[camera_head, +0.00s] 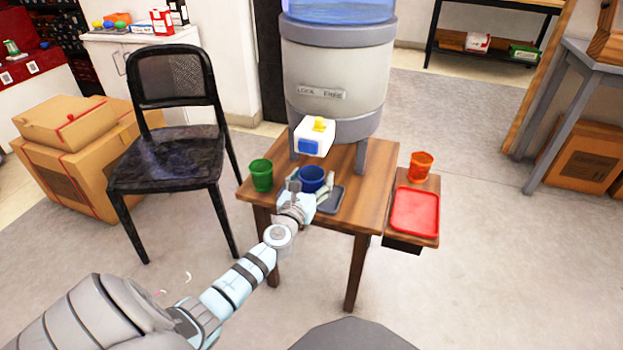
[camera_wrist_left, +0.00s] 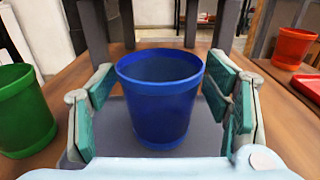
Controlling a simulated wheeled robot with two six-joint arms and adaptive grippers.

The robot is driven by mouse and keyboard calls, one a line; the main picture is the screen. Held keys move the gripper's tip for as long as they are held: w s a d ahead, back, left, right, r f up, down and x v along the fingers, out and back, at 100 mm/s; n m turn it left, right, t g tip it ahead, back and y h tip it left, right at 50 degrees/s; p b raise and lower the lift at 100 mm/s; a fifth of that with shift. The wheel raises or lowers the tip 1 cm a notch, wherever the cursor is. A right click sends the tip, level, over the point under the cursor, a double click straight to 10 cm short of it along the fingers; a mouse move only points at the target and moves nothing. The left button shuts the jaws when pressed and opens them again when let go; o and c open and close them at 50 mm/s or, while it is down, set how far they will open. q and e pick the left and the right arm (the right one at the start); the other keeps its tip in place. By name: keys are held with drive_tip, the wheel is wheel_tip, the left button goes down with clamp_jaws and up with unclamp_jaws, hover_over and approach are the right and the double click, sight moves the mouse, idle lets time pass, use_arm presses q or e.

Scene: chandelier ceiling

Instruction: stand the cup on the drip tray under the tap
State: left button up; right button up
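The blue cup (camera_head: 312,178) stands upright on the dark grey drip tray (camera_head: 334,202) on the small wooden table, below the tap (camera_head: 315,137) of the water dispenser. In the left wrist view the blue cup (camera_wrist_left: 162,105) is centred, with grey tray surface (camera_wrist_left: 108,128) around its base. My left gripper (camera_head: 309,188) is at the cup. Its green-padded fingers (camera_wrist_left: 163,100) are open on either side of the cup, with gaps showing between pads and cup. The gripper hides part of the tray in the head view. My right gripper is not in view.
A green cup (camera_head: 261,175) stands left of the tray. An orange cup (camera_head: 421,166) and a red tray (camera_head: 415,211) are on a side shelf at right. The dispenser (camera_head: 338,75) stands behind the tray. A black chair (camera_head: 170,155) is at left.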

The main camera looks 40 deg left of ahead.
use_arm(q)
drive_tip(key=shift+r, duration=0.15)
drive_tip(key=p+v, duration=0.3)
drive_tip(key=v, duration=0.8)
drive_tip(key=s+d+f+n+g+h, duration=0.1)
drive_tip(key=s+f+n+g, duration=0.35)
drive_tip(key=f+n, duration=0.5)
drive_tip(key=s+d+f+n+g, duration=0.1)
drive_tip(key=s+f+n+g, duration=0.2)
drive_tip(key=s+f+n, duration=0.7)
drive_tip(key=s+d+f+n+g+h, duration=0.2)
drive_tip(key=s+d+f+n, duration=0.3)
drive_tip(key=f, duration=0.3)
drive_tip(key=s+d+f+n+g+h, duration=0.2)
drive_tip(key=s+d+f+n+g, duration=0.2)
drive_tip(key=s+d+f+n, duration=0.2)
wheel_tip(320, 180, down, 3)
drive_tip(key=shift+s+f+n, duration=0.1)
drive_tip(key=shift+s+n, duration=0.7)
drive_tip(key=shift+n, duration=0.35)
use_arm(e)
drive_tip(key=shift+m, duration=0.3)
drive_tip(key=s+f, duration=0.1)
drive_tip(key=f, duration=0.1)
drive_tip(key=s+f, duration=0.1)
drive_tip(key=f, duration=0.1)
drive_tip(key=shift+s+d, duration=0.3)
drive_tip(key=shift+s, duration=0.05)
